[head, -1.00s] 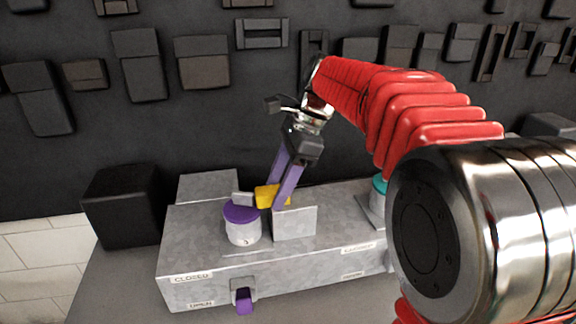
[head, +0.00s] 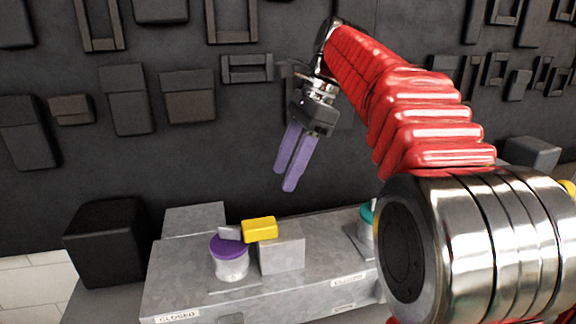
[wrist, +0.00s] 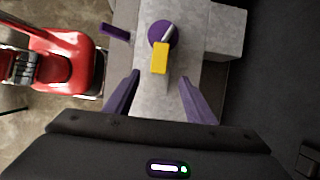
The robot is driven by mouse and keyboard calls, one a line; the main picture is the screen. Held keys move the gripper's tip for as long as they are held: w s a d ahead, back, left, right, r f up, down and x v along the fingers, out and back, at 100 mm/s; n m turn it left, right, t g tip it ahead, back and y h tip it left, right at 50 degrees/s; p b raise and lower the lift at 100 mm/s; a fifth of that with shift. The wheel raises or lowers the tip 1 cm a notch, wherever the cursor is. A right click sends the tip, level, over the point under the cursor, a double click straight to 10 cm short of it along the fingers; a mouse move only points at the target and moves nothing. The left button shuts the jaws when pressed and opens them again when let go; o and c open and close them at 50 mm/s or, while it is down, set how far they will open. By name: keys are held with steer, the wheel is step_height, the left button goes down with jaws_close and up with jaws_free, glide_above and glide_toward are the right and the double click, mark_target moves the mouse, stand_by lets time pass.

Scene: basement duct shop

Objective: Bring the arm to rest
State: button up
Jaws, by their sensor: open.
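My gripper (head: 288,170) is open and empty, with purple fingers pointing down above the grey metal duct box (head: 210,297). In the wrist view its fingers (wrist: 160,97) stand apart with nothing between them. Below it is a yellow block (head: 259,229) on a small grey raised block (head: 283,254). To its left is a round knob with a purple top (head: 229,246) and a grey bar across it. The yellow block (wrist: 160,59) and the purple knob (wrist: 162,33) also show in the wrist view.
A black cube (head: 104,243) stands left of the duct box. A teal-topped part (head: 367,214) sits at its right, partly behind my arm. A dark wall (head: 180,60) with protruding blocks is behind. The air around my gripper looks clear.

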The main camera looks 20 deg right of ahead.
steer(key=shift+r, duration=0.15)
steer(key=s+f+n+t+h, duration=0.4)
steer(key=s+f+n+t, duration=0.1)
steer(key=s+f+n, duration=1.3)
steer(key=s+f, duration=0.1)
steer(key=s, duration=0.2)
steer(key=shift+s+f+t+h, duration=0.2)
steer(key=shift+s+t+h, duration=0.1)
steer(key=shift+s, duration=0.05)
stand_by(2.0)
